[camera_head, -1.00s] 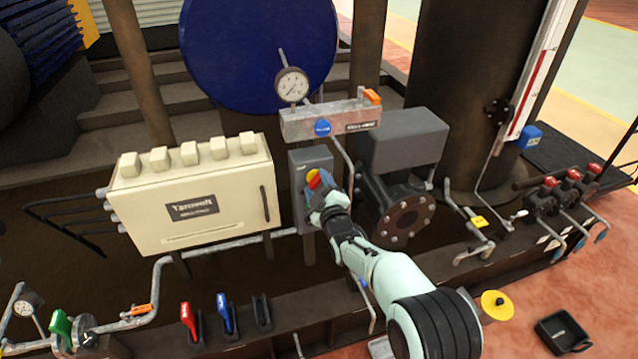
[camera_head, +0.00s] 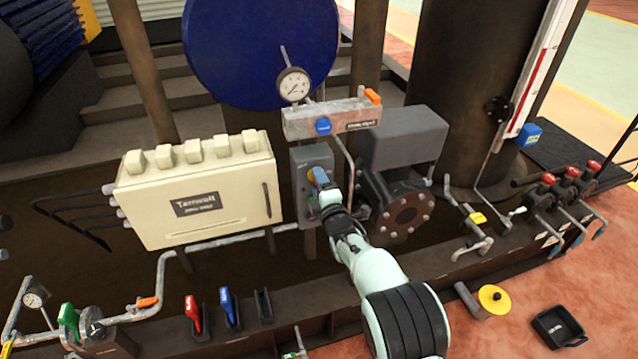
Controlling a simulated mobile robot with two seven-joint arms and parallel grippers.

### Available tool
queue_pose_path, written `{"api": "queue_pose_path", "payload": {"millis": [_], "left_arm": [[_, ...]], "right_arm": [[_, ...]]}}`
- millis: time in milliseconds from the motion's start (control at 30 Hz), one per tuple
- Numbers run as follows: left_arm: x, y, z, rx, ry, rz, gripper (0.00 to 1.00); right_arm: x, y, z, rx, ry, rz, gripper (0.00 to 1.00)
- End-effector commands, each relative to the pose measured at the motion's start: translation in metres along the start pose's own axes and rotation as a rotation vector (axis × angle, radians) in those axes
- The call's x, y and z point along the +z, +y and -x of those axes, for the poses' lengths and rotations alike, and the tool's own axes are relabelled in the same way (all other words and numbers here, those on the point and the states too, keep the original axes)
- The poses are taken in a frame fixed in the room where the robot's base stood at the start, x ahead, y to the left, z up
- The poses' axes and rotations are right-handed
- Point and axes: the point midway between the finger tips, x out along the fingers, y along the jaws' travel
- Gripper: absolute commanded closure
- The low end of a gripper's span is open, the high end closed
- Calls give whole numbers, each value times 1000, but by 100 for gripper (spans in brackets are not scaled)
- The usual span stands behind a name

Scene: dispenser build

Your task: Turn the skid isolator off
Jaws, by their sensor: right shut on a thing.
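The skid isolator (camera_head: 303,164) is a grey upright box between the cream cabinet and the grey motor housing. A small patch of its yellow and red handle (camera_head: 311,174) shows beside my gripper; the rest is hidden. My right gripper (camera_head: 318,182) is at the box's front, its arm coming up from the lower right. It is shut on the handle, and its fingertips partly cover it. The handle's exact angle cannot be told. My left gripper is not in view.
The cream cabinet (camera_head: 204,192) stands left of the isolator. A manifold with a blue knob (camera_head: 323,126) and a gauge (camera_head: 293,84) sits just above. The pump flange (camera_head: 408,208) is close on the right. Red and blue levers (camera_head: 227,308) stand along the front beam.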

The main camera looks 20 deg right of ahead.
Motion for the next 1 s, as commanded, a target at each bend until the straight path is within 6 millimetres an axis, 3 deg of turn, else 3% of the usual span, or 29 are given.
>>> {"api": "queue_pose_path", "payload": {"millis": [467,500,567,1000], "left_arm": [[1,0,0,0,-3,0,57],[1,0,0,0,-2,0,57],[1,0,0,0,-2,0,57],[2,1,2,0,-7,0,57]], "right_arm": [[1,-1,0,-1,-2,15,75],[1,-1,0,-1,-2,15,38],[1,0,0,-1,-2,15,19],[1,1,8,-1,-1,13,19]]}}
